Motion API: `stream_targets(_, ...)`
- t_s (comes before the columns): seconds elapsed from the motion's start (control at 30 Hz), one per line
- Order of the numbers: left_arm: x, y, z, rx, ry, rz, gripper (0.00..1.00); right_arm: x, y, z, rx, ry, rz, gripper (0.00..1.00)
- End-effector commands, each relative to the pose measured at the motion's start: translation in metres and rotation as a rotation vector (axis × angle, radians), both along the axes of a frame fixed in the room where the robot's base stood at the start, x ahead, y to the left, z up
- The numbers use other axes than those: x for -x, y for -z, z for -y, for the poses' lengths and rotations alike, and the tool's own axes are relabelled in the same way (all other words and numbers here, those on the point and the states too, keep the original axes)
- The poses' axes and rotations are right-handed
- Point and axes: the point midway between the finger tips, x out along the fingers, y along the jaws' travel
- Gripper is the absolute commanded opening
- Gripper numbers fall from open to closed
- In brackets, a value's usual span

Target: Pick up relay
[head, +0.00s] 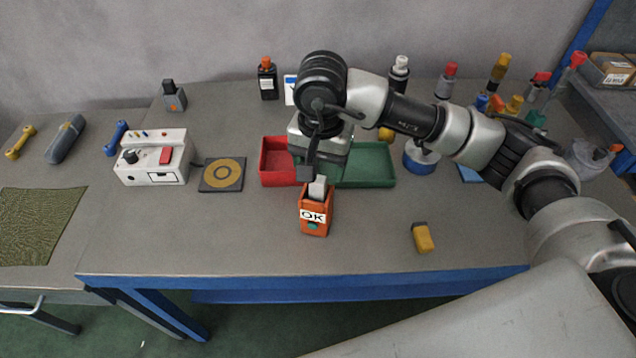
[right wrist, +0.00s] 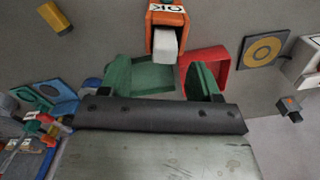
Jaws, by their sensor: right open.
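An orange holder marked OK (head: 314,222) stands on the grey table, with a pale grey block (head: 318,188) standing up out of its top. No label tells me which thing is the relay. My right gripper (head: 314,168) is over the table just above the block, and hides part of the trays behind. In the right wrist view the two fingers of my right gripper (right wrist: 161,72) are apart, with nothing held. The grey block (right wrist: 165,45) and orange holder (right wrist: 168,17) lie just beyond the fingertips, roughly centred. My left gripper is not in view.
Behind the holder are a red tray (head: 276,172) and a green tray (head: 370,166). A yellow, dark-topped block (head: 423,238) lies to the right. A dark square with a yellow ring (head: 221,175) and a white control box (head: 153,160) are left. Several bottles stand behind.

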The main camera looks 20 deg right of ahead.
Motion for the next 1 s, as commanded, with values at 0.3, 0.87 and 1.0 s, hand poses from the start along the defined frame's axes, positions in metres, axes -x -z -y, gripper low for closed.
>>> stream_targets(0.3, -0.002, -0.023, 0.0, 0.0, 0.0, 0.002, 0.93, 0.0, 0.032, -0.002, 0.0, 0.002, -0.007, 0.63)
stream_targets(0.87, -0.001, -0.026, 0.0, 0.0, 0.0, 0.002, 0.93, -0.002, 0.058, -0.003, -0.002, 0.001, 0.0, 0.44)
stream_targets(1.0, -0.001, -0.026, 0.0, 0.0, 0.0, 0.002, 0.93, -0.002, 0.058, -0.003, -0.002, 0.001, 0.0, 0.23)
